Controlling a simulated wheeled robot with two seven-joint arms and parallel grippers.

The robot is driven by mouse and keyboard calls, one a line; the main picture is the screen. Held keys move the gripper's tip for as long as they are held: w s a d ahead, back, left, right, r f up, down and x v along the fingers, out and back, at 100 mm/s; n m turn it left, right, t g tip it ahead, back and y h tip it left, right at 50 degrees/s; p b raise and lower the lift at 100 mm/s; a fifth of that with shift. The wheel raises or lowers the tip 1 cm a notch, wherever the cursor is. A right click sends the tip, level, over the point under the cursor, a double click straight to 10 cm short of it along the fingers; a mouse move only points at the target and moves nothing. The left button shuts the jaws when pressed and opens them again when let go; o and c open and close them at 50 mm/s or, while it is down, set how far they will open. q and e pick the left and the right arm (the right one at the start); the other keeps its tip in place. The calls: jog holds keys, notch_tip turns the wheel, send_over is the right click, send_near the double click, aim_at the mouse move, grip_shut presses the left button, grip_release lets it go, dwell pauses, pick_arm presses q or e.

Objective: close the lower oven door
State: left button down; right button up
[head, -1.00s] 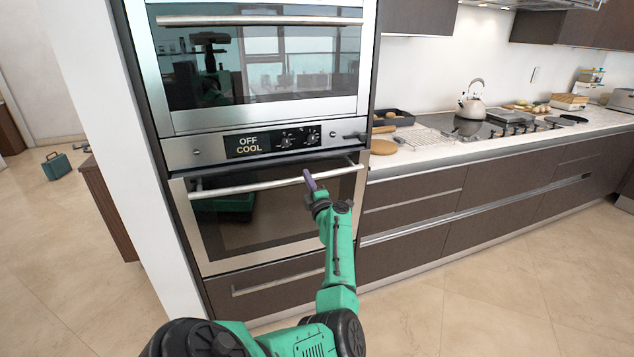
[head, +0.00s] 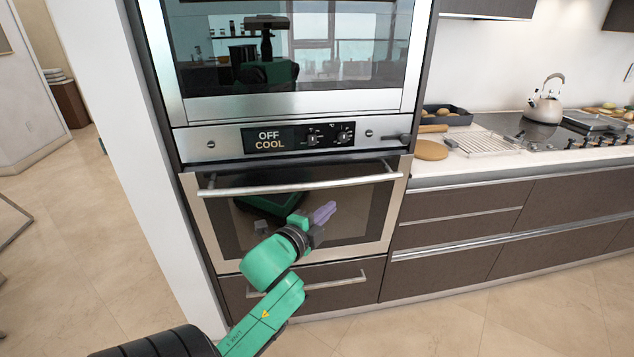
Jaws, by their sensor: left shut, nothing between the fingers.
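The lower oven door (head: 212,225) is a steel-framed dark glass panel with a bar handle (head: 300,187) along its top. It stands upright, at or very near the oven front; I cannot tell if it is fully shut. A dark strip shows above it, below the control panel. My left gripper (head: 323,213), with purple fingers, is shut and empty. It is in front of the door glass, below the handle and right of centre. I cannot tell whether it touches the glass. My right gripper is not in view.
The upper oven (head: 290,103) is above, with a control panel (head: 300,138) reading "OFF COOL". A drawer (head: 335,285) is below the door. Counter (head: 465,165) and cabinets run right, with a kettle (head: 545,106) and stove. The floor (head: 420,327) in front of the cabinets is clear.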

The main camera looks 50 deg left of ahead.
pick_arm(q)
jog(key=w, duration=0.1)
jog(key=p, duration=0.1)
send_near(348, 184)
jog(key=w+d, duration=0.2)
jog(key=w, duration=0.2)
jog(key=shift+w+a+p, duration=0.25)
jog(key=shift+w+a, duration=0.05)
jog(key=shift+a, duration=0.3)
jog(key=shift+w+a+p, duration=0.25)
jog(key=shift+w+a, duration=0.05)
jog(key=shift+a, duration=0.25)
jog(key=shift+w+a+f, duration=0.2)
jog(key=shift+a, duration=0.3)
jog(key=shift+m, duration=0.3)
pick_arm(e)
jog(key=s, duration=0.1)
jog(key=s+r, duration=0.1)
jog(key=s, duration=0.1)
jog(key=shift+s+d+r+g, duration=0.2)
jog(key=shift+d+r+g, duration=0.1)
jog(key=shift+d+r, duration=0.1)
